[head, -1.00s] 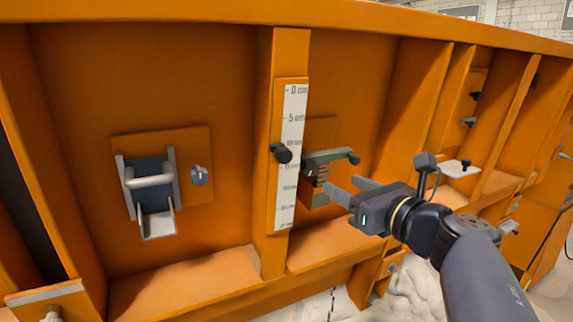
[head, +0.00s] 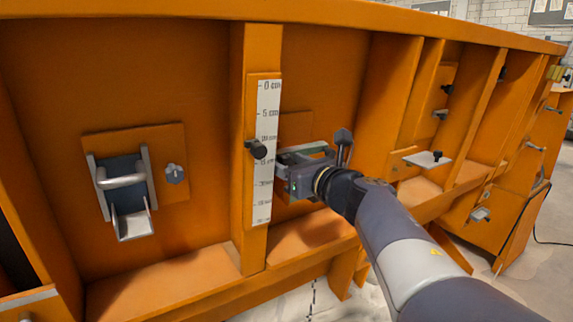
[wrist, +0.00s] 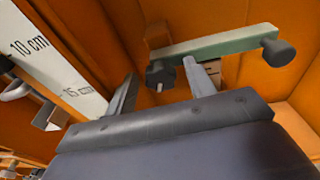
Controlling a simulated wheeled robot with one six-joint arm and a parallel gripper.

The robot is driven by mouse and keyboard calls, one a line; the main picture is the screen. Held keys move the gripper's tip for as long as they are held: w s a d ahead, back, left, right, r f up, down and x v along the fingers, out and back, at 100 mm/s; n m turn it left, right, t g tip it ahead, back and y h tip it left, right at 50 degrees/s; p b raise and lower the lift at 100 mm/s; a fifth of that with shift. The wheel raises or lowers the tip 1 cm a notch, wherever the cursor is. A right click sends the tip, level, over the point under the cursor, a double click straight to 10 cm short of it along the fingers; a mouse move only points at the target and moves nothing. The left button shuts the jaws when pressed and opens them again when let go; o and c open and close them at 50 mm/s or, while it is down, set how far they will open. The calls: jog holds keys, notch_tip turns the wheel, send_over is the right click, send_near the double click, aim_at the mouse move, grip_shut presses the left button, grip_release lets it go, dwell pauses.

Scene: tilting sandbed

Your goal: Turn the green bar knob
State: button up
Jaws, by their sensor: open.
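The green bar (wrist: 222,45) crosses the upper part of the wrist view, with a dark round knob (wrist: 278,52) at its right end. A second dark knob (wrist: 160,74) with a pale pin sits under its left end. My gripper (wrist: 164,84) is open, one finger on each side of this second knob in the picture; contact cannot be told. In the head view the green bar (head: 305,155) shows just above my gripper (head: 281,172). My gripper hides much of the bar's mount there.
A white centimetre scale (head: 266,190) on an orange post stands just left of my gripper, with a black knob (head: 256,149) protruding from it. A grey latch (head: 124,183) and small knob (head: 175,174) are farther left. A small shelf (head: 424,160) is right.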

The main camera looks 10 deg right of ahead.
jog(key=shift+c, duration=0.4)
jog(key=c, duration=0.8)
